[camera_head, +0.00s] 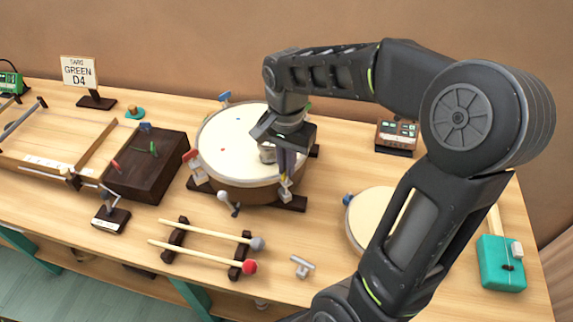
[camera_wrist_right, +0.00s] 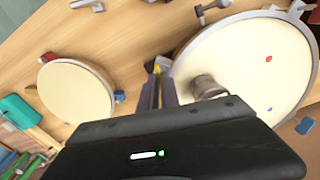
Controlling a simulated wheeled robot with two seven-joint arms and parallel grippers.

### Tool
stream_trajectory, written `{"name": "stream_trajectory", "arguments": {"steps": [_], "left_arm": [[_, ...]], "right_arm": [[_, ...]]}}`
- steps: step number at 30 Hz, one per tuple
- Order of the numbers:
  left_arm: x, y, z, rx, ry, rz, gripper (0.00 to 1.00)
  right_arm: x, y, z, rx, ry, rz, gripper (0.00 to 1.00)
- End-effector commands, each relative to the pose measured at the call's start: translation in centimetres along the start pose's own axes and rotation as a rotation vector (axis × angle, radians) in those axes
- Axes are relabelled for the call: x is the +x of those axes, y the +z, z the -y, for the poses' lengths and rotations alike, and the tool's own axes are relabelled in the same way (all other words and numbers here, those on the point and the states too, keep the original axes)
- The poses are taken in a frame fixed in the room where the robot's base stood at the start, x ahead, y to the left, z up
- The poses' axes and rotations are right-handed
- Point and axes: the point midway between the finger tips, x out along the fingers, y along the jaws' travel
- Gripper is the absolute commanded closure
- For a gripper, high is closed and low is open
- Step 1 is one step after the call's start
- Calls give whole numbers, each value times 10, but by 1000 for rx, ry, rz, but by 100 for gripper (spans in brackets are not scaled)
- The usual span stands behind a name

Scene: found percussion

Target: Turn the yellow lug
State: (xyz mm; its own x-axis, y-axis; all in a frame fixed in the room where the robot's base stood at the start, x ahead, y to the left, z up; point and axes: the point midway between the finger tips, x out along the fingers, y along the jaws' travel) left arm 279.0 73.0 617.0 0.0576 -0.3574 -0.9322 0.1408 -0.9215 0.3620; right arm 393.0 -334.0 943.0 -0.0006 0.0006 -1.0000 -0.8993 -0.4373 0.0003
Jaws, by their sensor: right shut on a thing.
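The large drum (camera_head: 225,140) with a pale head stands on dark feet in the middle of the table. Coloured lugs ring its rim, including a blue one (camera_head: 225,97) and a red one (camera_head: 190,155). My right gripper (camera_head: 285,183) points down at the drum's near right rim. In the right wrist view the gripper (camera_wrist_right: 158,80) is shut on the yellow lug (camera_wrist_right: 157,69), and only a small yellow patch shows between the fingertips. The fingers hide most of the lug. My left gripper is not in view.
A small metal cylinder (camera_wrist_right: 205,87) stands on the drum head beside the fingers. A smaller drum (camera_head: 364,215) is at the right. Two mallets (camera_head: 205,257) lie on a rack in front, near a T-shaped metal key (camera_head: 301,267). A dark box (camera_head: 145,170) stands left.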

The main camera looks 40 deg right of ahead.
Motion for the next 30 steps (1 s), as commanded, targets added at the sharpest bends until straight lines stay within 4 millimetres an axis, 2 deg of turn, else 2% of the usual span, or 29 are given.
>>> {"name": "stream_trajectory", "arguments": {"steps": [8,20,21,28,30], "left_arm": [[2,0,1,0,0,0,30],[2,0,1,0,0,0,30],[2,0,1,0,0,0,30],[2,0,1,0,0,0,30],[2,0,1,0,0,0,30]], "right_arm": [[-1,-1,1,89,-3,-4,100],[-2,-1,1,98,-4,-4,100],[-2,-1,1,98,-4,-4,93],[-1,-1,0,97,-2,-2,74],[-1,0,0,97,-1,-2,72]]}}
